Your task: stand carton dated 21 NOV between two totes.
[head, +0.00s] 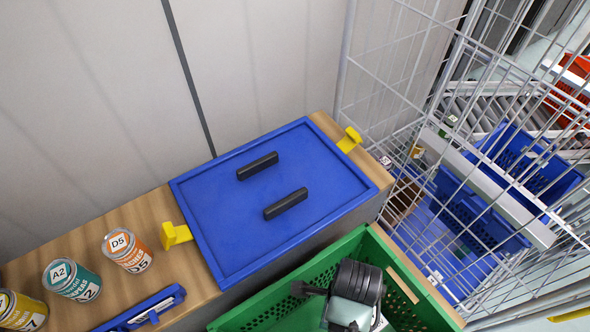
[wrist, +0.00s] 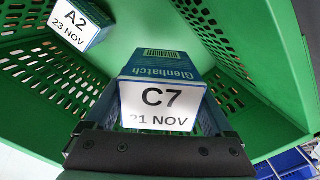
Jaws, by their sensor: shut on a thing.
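The carton dated 21 NOV (wrist: 158,100) is blue with a white end label reading C7 and 21 NOV, and "Glenhatch" on its side. It is inside the green crate (wrist: 120,25) in the wrist view. My gripper (wrist: 157,148) is shut on this carton, with its dark jaws near the labelled end. In the head view my gripper (head: 352,300) reaches into the green crate (head: 287,290), and I cannot make out the carton there.
A blue panel (head: 235,195) with two black handles and yellow clips lies on the wooden counter (head: 185,265). Several labelled cans, including D5 (head: 127,250), stand at left. A wire cage (head: 400,70) holding blue crates (head: 465,215) is at right. A red-orange tote (head: 572,88) is far right.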

